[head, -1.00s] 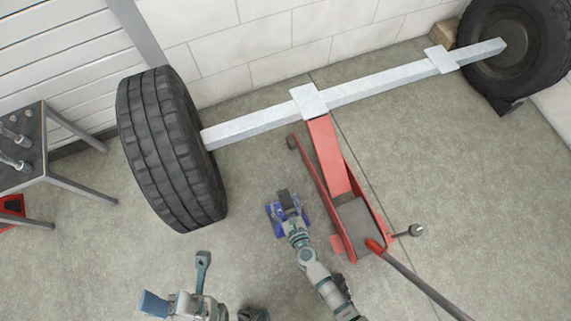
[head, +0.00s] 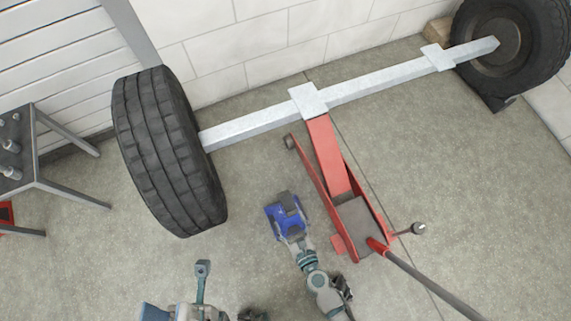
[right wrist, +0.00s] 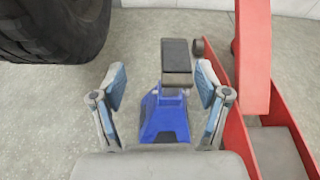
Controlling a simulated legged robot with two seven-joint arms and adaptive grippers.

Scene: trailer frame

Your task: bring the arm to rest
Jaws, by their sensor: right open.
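The blue jack stand (head: 290,222) with a dark top stands on the floor left of the red floor jack (head: 335,180). My right gripper (head: 297,243) is at the near side of the stand. In the right wrist view, the right gripper (right wrist: 160,100) has its fingers spread and empty. The stand (right wrist: 165,118) shows upright between and beyond the fingers. My left gripper (head: 190,311) is at the bottom edge, partly cut off, near a grey upright piece with a ringed end. Its jaws do not show clearly.
A beam axle (head: 380,82) spans two tires, one at left (head: 168,150) and one at right (head: 520,50). The jack's handle (head: 430,282) runs to the lower right. A metal table (head: 18,160) stands at far left. Floor between left tire and stand is clear.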

